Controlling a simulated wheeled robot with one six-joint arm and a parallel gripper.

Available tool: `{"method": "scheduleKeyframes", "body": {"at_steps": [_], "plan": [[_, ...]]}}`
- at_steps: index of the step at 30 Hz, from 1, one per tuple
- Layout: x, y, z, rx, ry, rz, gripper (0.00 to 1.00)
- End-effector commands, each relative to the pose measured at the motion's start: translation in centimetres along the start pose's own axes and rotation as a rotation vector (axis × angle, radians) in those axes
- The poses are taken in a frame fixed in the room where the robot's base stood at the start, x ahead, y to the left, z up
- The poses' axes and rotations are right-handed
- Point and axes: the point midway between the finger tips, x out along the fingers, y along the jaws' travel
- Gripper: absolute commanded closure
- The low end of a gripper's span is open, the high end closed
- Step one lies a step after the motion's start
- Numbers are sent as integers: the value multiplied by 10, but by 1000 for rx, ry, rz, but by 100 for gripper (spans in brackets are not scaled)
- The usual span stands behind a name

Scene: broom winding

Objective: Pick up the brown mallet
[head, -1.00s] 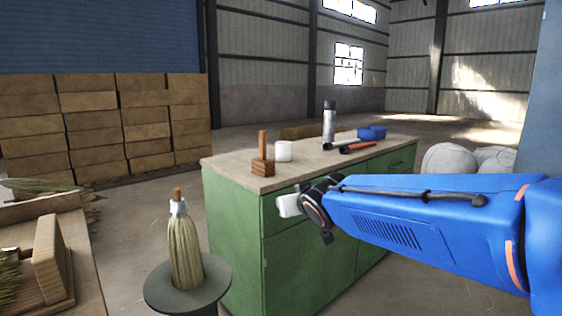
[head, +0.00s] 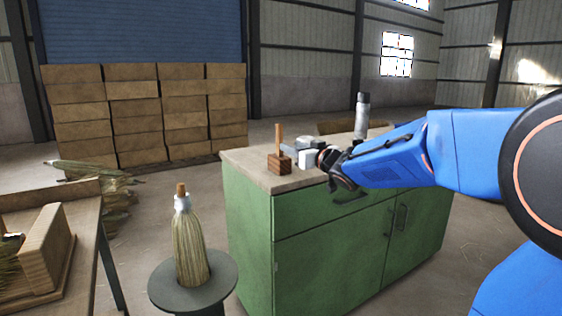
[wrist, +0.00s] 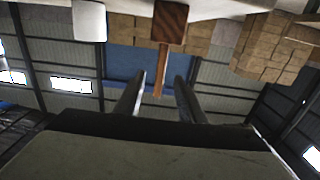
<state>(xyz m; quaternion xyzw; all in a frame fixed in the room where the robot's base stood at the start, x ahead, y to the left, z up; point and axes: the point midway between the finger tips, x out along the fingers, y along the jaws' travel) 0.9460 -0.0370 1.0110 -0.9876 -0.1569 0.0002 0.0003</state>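The brown mallet (head: 280,164) stands on its block head near the left end of the green cabinet's top (head: 255,167), its handle pointing up. In the wrist view, which is upside down, the mallet (wrist: 169,22) is at the top centre with its handle hanging down. My gripper (head: 299,146) is just right of the mallet, low over the cabinet top. In the wrist view my gripper (wrist: 161,77) has its two fingers apart, with the handle lying between them in the picture. No contact with the mallet shows.
A white cup (wrist: 89,20) stands beside the mallet. A grey spray can (head: 362,115) stands farther back on the cabinet. A broom head (head: 190,245) sits on a round stand at front left. A wooden bench (head: 85,260) is at far left. Stacked boxes (head: 140,115) are behind.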

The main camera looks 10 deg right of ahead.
Motion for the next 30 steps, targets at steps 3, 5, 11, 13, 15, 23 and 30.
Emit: {"method": "scheduleKeyframes", "body": {"at_steps": [3,5,11,13,15,23,30], "plan": [[21,-1,1,1,-1,-1,64],[31,-1,0,0,0,-2,64],[61,0,0,0,-1,0,64],[68,0,0,0,0,0,64],[73,0,0,0,0,1,64],[83,0,0,-1,0,0,64],[114,-1,2,0,-1,0,64]]}}
